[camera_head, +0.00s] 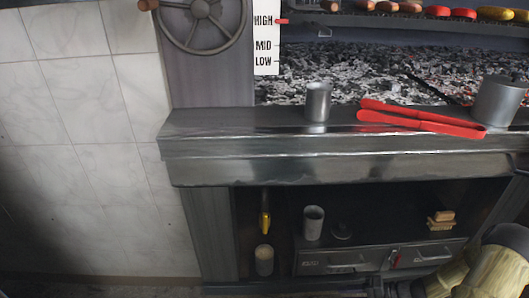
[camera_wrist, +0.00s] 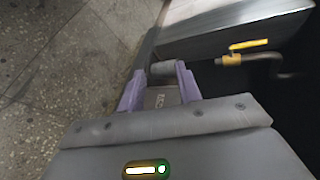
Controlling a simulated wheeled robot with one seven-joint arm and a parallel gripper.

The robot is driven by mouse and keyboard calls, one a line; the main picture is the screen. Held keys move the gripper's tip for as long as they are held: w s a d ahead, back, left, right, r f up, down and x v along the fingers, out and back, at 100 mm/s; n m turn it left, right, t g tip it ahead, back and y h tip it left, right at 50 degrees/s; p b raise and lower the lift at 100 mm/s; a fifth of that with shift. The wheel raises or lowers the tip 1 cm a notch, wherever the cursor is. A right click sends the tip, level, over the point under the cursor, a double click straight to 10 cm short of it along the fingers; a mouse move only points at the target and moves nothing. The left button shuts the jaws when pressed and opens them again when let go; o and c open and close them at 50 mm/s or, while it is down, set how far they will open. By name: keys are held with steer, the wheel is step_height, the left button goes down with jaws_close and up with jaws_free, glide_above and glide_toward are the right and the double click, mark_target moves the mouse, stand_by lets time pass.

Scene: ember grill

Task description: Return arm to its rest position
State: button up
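My arm (camera_head: 492,272) shows at the lower right in the head view, in front of the cabinet below the grill. In the wrist view, my gripper (camera_wrist: 161,72) has its two purple fingers spread apart. A small grey cylinder (camera_wrist: 162,68) appears between the fingertips; it seems to lie beyond them, but contact cannot be told. A lettered grey surface (camera_wrist: 160,98) shows behind the fingers. The fingertips are not clear in the head view.
The ledge holds a metal cup (camera_head: 317,102), red tongs (camera_head: 420,119) and a pot (camera_head: 498,101). Below are a yellow handle (camera_head: 265,222), another cup (camera_head: 313,223), a canister (camera_head: 264,260), a brush (camera_head: 440,220) and drawers (camera_head: 340,262). Hot coals (camera_head: 350,72) lie behind the ledge.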

steer(key=s+a+r+n+h+p, duration=0.2)
steer(key=a+r+h+p, duration=0.15)
steer(key=r, duration=0.65)
steer(key=s+a+r+n+h+p, duration=0.1)
steer(key=s+a+r+h+p, duration=0.3)
steer(key=r, duration=0.7)
steer(key=s+a+r+n+h+p, duration=0.1)
steer(key=a+r+n+h, duration=0.15)
steer(key=r+h, duration=0.55)
step_height(320, 180, up, 40)
steer(key=y+p, duration=0.2)
steer(key=p, duration=3.5)
steer(key=shift+w+f+m+g, duration=0.15)
steer(key=shift+w+m+g, duration=0.1)
steer(key=shift+m+g, duration=0.1)
steer(key=shift+y, duration=0.25)
